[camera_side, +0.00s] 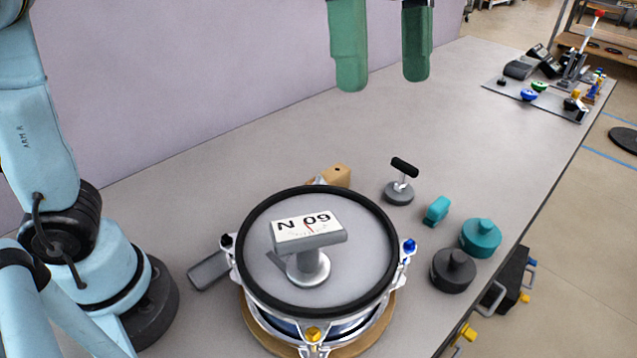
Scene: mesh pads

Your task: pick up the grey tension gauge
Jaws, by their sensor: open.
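The grey tension gauge (309,264) stands upright on the mesh head (360,272) of a drum-like frame in the lower middle of the side view. It has a round foot, a short stem and a wide top with a white dial reading "N 09". My gripper (385,84) shows only as two green fingers at the top of the view. The fingers are apart, with nothing between them. They are well above the table and apart from the gauge. The rest of my gripper is out of frame.
Right of the frame are a black-handled tool (399,190), a small teal block (436,210), a teal knob (480,238) and a dark knob (453,270). A wooden block (337,175) is behind it, a grey bar (208,271) left. The table's far middle is clear.

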